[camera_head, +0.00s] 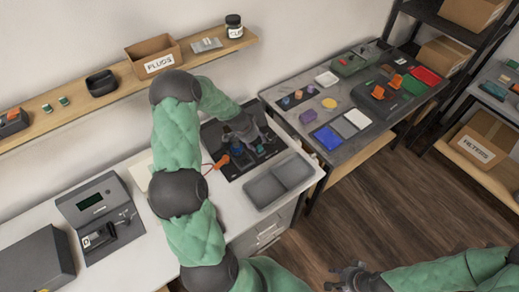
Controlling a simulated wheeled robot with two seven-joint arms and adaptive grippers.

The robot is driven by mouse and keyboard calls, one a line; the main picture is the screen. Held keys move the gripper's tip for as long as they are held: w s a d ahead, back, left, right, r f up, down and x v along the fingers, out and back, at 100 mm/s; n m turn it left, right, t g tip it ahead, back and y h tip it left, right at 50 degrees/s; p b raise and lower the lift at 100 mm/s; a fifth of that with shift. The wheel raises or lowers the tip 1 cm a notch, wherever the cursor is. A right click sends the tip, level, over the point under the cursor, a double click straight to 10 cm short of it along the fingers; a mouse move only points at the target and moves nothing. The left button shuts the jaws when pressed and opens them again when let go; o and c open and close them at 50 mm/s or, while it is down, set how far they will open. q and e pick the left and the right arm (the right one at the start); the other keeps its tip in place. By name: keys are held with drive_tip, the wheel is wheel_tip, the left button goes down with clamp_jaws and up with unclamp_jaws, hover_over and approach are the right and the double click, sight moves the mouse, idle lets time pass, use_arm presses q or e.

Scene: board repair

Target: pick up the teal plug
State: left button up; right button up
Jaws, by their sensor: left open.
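My left arm reaches over the white bench, and its gripper (238,134) is open, low over a black board (232,172). A small blue-teal piece (236,148) shows by the fingers on the board; I cannot tell for sure that it is the teal plug or whether the fingers touch it. Two small teal-green pieces (63,101) sit apart on the wall shelf. My right gripper (345,278) is low at the bottom of the view, away from the bench; its fingers are too unclear to read.
A grey device (100,219) stands on the left of the bench. The wall shelf holds a PLUGS box (159,64). A grey table (315,139) with coloured parts stands to the right.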

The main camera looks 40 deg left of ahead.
sight(259, 147)
use_arm(q)
drive_tip(key=x, duration=0.5)
drive_tip(key=shift+s+f+b, duration=0.1)
drive_tip(key=shift+s+b, duration=0.1)
drive_tip(key=shift+b, duration=0.15)
drive_tip(key=c, duration=0.9)
